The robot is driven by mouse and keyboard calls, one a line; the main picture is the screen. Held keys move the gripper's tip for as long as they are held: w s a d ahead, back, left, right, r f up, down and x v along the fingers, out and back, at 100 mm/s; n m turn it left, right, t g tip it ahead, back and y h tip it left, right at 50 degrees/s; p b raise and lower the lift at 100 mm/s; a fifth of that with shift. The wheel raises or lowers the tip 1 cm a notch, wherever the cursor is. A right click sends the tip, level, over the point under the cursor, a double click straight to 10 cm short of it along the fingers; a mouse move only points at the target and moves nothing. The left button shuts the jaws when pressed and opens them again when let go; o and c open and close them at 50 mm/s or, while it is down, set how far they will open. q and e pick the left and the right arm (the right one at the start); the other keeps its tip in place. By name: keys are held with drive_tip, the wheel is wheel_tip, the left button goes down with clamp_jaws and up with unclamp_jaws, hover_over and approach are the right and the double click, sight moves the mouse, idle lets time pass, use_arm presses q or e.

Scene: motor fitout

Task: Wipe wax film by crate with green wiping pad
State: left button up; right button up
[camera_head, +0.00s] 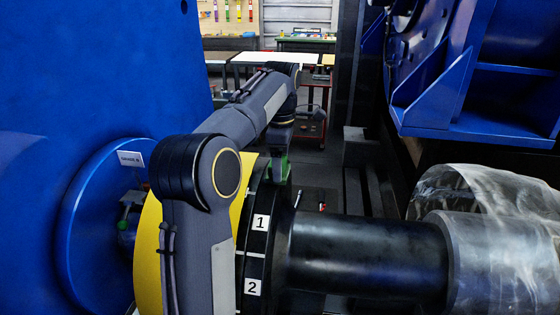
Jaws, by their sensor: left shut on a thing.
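My left arm comes up from the lower left, bends over, and ends in my left gripper (280,152), which points down beside the black flange with labels 1 and 2. The gripper is shut on a green thing, which looks like the green wiping pad (279,169). The pad is at the far upper edge of the flange; I cannot tell whether it touches. I cannot make out a wax film or a crate in this view. My right gripper is not in view.
A dark shaft (365,255) runs right from the flange (259,245) into a sleeve with clear wrap (490,190). A yellow disc (147,255) and blue housing (75,90) stand left. Blue machinery (470,95) overhangs upper right. A red cart (312,128) stands behind.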

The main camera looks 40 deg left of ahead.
use_arm(q)
drive_tip(key=shift+s+a, duration=0.45)
drive_tip(key=shift+a, duration=0.4)
drive_tip(key=shift+s+a, duration=0.4)
drive_tip(key=shift+a, duration=0.4)
drive_tip(key=shift+d, duration=0.15)
drive_tip(key=shift+w+d+f, duration=0.1)
drive_tip(key=shift+w+d, duration=0.35)
drive_tip(key=shift+d, duration=0.4)
drive_tip(key=shift+w+d+f, duration=0.1)
drive_tip(key=shift+w+d, duration=0.35)
drive_tip(key=shift+d, duration=0.35)
drive_tip(key=shift+w+r, duration=0.15)
drive_tip(key=shift+r, duration=2.95)
drive_tip(key=shift+a, duration=0.1)
